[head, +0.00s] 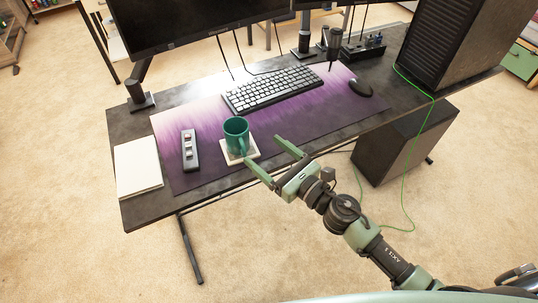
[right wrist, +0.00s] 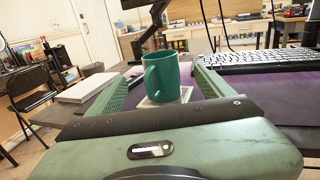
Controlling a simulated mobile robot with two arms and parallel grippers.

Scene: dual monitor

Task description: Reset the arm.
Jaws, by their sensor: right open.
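My right gripper (head: 268,160) is open at the front edge of the desk. Its two green fingers point toward a teal mug (head: 236,133) and nothing is held between them. The mug stands upright on a pale square coaster (head: 251,152) on the purple desk mat (head: 300,121). In the right wrist view the mug (right wrist: 161,77) appears between the spread fingers, beyond the palm. My left gripper is not in either view.
A white notebook (head: 138,166) and a grey remote-like device (head: 189,150) lie left of the mug. A keyboard (head: 273,90), mouse (head: 361,88), monitors (head: 185,22) and PC tower (head: 441,43) stand farther back. A green cable (head: 407,185) hangs at the right. Open floor lies in front.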

